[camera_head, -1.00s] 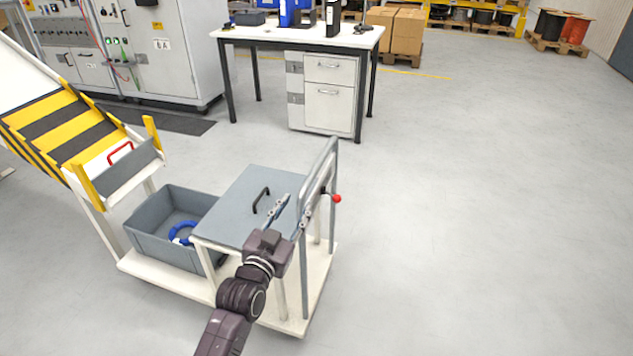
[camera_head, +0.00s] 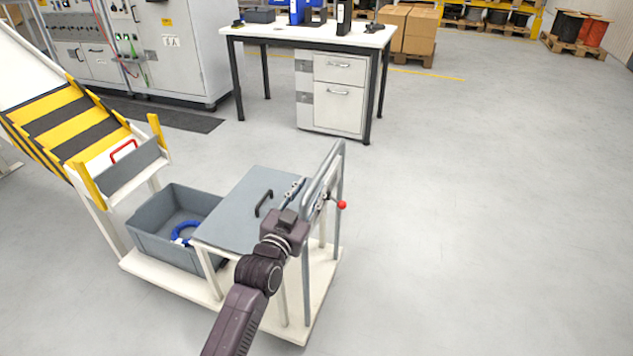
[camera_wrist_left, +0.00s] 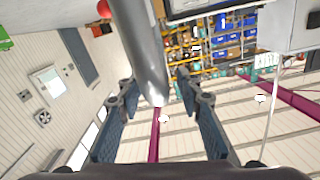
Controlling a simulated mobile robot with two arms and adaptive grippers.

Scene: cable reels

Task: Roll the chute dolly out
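The chute dolly has a white base (camera_head: 165,282), a grey top panel (camera_head: 238,215) with a black pull, and a grey tubular push handle (camera_head: 325,165) at its right end. A red knob (camera_head: 342,205) sits beside the handle. A grey bin (camera_head: 160,245) with a blue coil (camera_head: 182,232) inside stands on the base, at the chute's lower end. My left gripper (camera_head: 308,196) is at the push handle with its fingers apart. In the left wrist view, the handle tube (camera_wrist_left: 141,50) lies between the open fingers; contact cannot be told. My right gripper is not in view.
The striped yellow and black chute (camera_head: 70,125) rises at the left. A desk (camera_head: 300,37) with a drawer unit (camera_head: 338,95) stands behind the dolly, and electrical cabinets (camera_head: 175,50) stand at the back left. The floor right of the dolly is clear.

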